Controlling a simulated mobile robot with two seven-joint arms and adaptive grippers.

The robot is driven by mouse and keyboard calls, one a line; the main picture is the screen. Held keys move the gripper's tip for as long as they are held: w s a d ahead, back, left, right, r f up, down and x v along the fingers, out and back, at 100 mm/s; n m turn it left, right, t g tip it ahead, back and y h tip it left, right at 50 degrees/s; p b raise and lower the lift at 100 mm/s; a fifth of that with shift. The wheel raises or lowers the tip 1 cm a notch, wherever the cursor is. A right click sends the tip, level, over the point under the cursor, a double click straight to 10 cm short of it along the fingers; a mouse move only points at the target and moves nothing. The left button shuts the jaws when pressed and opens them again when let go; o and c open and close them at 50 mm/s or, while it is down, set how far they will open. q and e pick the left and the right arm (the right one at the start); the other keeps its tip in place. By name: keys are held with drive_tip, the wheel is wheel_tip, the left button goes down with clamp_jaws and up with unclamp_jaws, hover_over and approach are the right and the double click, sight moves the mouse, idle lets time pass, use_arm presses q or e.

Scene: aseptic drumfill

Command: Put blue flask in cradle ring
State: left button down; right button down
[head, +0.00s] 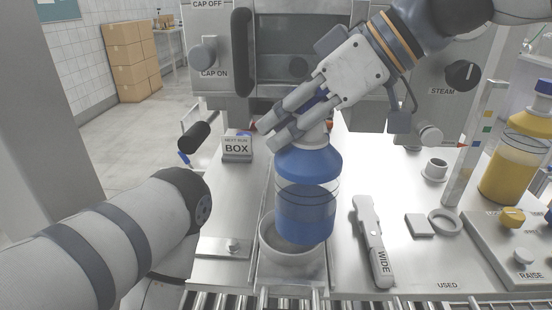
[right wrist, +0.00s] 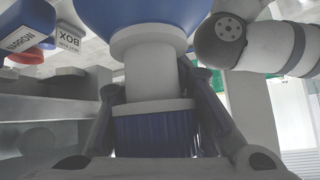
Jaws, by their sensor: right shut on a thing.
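The blue flask (head: 306,190) has a clear band, a blue lower body, blue shoulders and a white neck. My right gripper (head: 272,132) is shut on its cap end from above and holds it upright. In the right wrist view the fingers close around the ribbed blue cap (right wrist: 155,132) below the white neck (right wrist: 150,65). The pale cradle ring (head: 290,258) is under the flask, whose base overlaps the ring's right side in the head view. I cannot tell whether the base is above the ring or inside it. My left arm shows at the left; its gripper is out of view.
A BOX sign block (head: 237,147) stands at left. A yellow flask (head: 512,165) and a knobbed panel (head: 505,240) are at right. Rollers (head: 380,305) run along the front edge.

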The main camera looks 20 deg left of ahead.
wheel_tip(320, 180, down, 6)
drive_tip(key=w+a, duration=0.1)
drive_tip(key=shift+w+a+r, duration=0.15)
drive_tip(key=shift+a+r, duration=0.05)
drive_tip(key=shift+a, duration=0.2)
drive_tip(key=c, duration=1.2)
unclamp_jaws()
drive_tip(key=shift+r, duration=0.1)
wheel_tip(320, 180, up, 8)
hover_over(338, 153)
drive_tip(key=shift+w+r, duration=0.1)
